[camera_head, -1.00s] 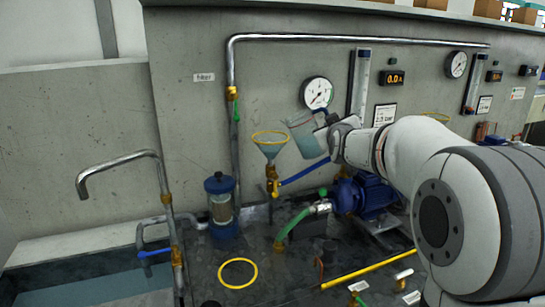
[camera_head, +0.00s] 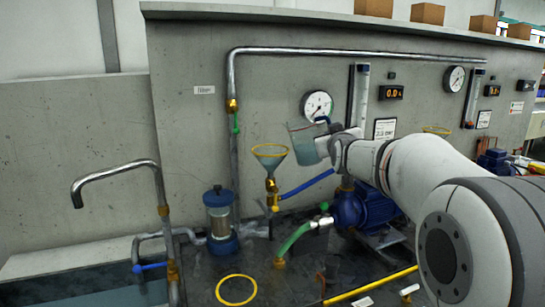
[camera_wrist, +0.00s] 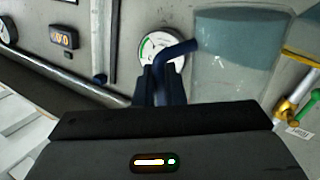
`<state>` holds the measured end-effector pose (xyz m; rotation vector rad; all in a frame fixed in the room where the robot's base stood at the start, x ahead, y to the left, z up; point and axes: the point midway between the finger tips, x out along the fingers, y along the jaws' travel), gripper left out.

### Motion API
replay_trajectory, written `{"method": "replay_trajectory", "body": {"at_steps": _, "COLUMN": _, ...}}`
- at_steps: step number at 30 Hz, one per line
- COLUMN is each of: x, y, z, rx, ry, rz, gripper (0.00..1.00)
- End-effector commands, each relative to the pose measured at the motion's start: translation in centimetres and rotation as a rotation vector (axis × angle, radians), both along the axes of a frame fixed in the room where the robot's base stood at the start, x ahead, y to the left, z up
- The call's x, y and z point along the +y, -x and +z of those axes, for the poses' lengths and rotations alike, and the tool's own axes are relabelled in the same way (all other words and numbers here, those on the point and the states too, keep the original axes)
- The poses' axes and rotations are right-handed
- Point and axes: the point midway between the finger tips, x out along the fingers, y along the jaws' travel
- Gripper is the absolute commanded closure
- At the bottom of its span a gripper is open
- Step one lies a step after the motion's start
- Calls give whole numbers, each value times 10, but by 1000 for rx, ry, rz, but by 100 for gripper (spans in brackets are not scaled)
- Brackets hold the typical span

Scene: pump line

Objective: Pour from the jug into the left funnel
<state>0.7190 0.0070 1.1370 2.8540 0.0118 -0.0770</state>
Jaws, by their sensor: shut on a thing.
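The jug (camera_head: 305,148) is clear with bluish liquid in it and leans slightly in the head view. My gripper (camera_head: 330,133) is shut on its dark blue handle. The wrist view shows my gripper's fingers (camera_wrist: 154,85) around the handle (camera_wrist: 178,51), with the jug (camera_wrist: 230,75) to the right. The left funnel (camera_head: 270,160) is clear with a yellow rim, on a brass fitting. The jug is just right of this funnel, its lip a little above rim height in the picture. No stream of liquid shows.
A round gauge (camera_head: 317,105) is on the wall behind the jug. A blue valve lever (camera_head: 305,185) extends right of the funnel's fitting, above a blue pump (camera_head: 362,207). Another funnel with a yellow rim (camera_head: 436,130) is farther right, partly hidden by my arm.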

Motion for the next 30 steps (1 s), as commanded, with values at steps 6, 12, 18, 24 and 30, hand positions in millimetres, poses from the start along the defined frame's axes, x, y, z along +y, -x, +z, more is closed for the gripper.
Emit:
{"method": "replay_trajectory", "body": {"at_steps": 6, "x": 0, "y": 0, "z": 22, "rx": -3, "ry": -1, "rz": 0, "gripper": 100}}
{"method": "replay_trajectory", "body": {"at_steps": 12, "x": 0, "y": 0, "z": 37, "rx": -2, "ry": -1, "rz": 0, "gripper": 100}}
{"method": "replay_trajectory", "body": {"at_steps": 18, "x": 0, "y": 0, "z": 54, "rx": -3, "ry": -1, "rz": 0, "gripper": 100}}
{"method": "replay_trajectory", "body": {"at_steps": 24, "x": 0, "y": 0, "z": 64, "rx": -2, "ry": 0, "rz": 0, "gripper": 100}}
{"method": "replay_trajectory", "body": {"at_steps": 30, "x": 0, "y": 0, "z": 65, "rx": -1, "ry": -1, "rz": -1, "gripper": 100}}
